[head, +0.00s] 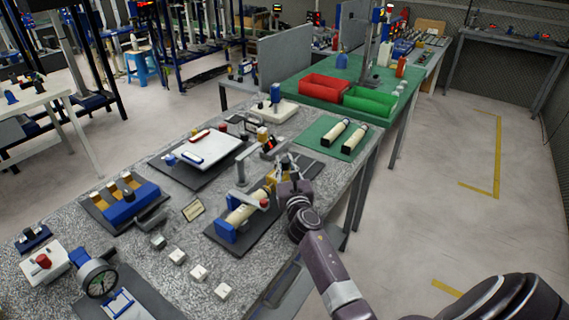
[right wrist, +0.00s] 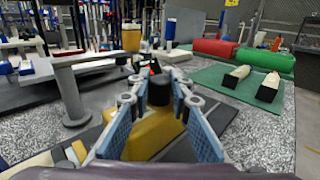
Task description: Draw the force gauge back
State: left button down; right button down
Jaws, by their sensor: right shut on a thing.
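My right gripper (head: 283,180) is at the near right of the table, over a dark base plate (head: 238,241). In the right wrist view its two blue-padded fingers stand on either side of a black knob (right wrist: 159,91) on a yellow body (right wrist: 152,137). This yellow body looks like the force gauge. The gripper is shut on it, and the exact contact is partly hidden. In the head view a cream cylinder (head: 240,212) lies on the same plate, between a blue block (head: 226,232) and the yellow part (head: 270,178). My left gripper is not in view.
A grey post-and-arm fixture (head: 241,168) stands close to my right gripper. A green mat (head: 318,137) holds two cream cylinders beyond. The floor to the right is open.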

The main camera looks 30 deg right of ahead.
jog(key=d, duration=0.1)
jog(key=w+d, duration=0.1)
jog(key=d, duration=0.1)
jog(key=shift+w+d+r+b, duration=0.1)
jog(key=shift+w+d+b, duration=0.25)
jog(key=shift+w+b, duration=0.05)
jog(key=shift+d, duration=0.3)
jog(key=shift+r, duration=0.3)
jog(key=c, duration=2)
grip_release()
jog(key=shift+w, duration=0.15)
jog(key=shift+o, duration=1.3)
jog(key=shift+w+d+f, duration=0.15)
jog(key=shift+w+f, duration=0.1)
jog(key=shift+f, duration=0.1)
jog(key=shift+s, duration=0.35)
jog(key=v, duration=1.1)
jog(key=shift+s+a, duration=0.2)
jog(key=shift+s, duration=0.05)
